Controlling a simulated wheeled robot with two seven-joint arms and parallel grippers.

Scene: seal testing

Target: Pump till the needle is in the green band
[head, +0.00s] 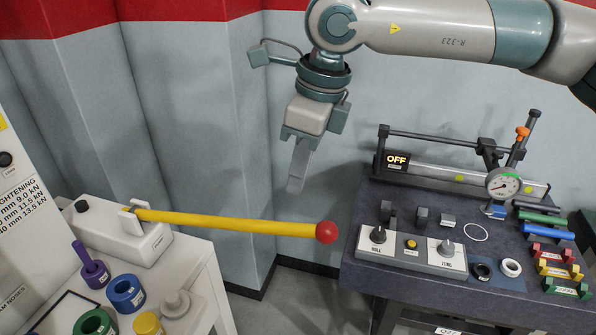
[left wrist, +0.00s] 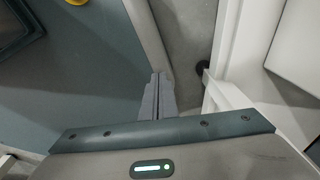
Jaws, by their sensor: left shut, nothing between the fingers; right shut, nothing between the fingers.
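The pump is a white box (head: 112,228) on the white bench at left. Its long yellow lever (head: 230,222) reaches right, nearly level and dipping slightly towards a red ball end (head: 327,232). My right gripper (head: 294,186) is shut and empty, hanging above and a little left of the ball, apart from the lever in the picture. The round gauge (head: 503,184) stands on the dark table at right; its needle is too small to read against the band. My left gripper (left wrist: 157,92) is shut and empty in the left wrist view, and is not seen in the head view.
The dark table (head: 350,262) holds a control box (head: 411,250) with knobs, an OFF display (head: 397,160) and coloured blocks. Purple, blue, green and yellow ring pieces stand on the white bench (head: 200,272). A gap of open floor (head: 300,300) lies between bench and table.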

